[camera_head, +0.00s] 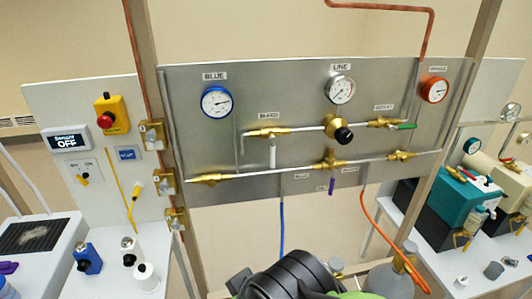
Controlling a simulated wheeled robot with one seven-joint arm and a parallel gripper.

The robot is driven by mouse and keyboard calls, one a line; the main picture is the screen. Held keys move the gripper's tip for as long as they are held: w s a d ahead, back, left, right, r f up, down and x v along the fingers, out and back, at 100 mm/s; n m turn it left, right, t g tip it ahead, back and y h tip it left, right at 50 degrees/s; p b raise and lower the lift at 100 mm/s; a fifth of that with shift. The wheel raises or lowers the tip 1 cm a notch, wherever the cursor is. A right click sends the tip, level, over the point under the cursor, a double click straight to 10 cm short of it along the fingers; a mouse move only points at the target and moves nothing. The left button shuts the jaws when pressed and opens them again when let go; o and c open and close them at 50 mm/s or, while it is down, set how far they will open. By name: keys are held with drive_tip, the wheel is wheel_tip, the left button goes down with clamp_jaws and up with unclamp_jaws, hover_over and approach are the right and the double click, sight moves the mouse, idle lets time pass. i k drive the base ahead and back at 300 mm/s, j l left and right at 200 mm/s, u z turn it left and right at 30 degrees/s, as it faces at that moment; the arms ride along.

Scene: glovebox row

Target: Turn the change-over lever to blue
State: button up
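The panel (220,130) stands ahead, with a BLUE gauge (216,101) at left, a LINE gauge (340,89) in the middle and an orange-rimmed gauge (434,89) at right. On the lower pipe, a brass valve (329,160) carries a purple lever (331,187), which appears to be the change-over lever. It points straight down. Small labels sit around it, one to its left (301,177) and one to its right (349,170); they are too small to read surely. Nothing touches the lever. My gripper's fingers do not show.
A white lever (272,153) hangs under BLEED; a green lever (403,126) lies sideways at the upper right. A black knob (343,135) stands out above the purple lever. Blue (282,225) and orange (375,220) hoses run down. A dark rounded body (290,275) fills the bottom middle.

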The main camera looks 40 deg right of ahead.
sight(334, 172)
drive_tip(key=k+l+z, duration=0.1)
drive_tip(key=z, duration=0.4)
drive_tip(key=k+l+z, duration=0.1)
drive_tip(key=z, duration=0.35)
drive_tip(key=l+z, duration=0.15)
drive_tip(key=z, duration=0.35)
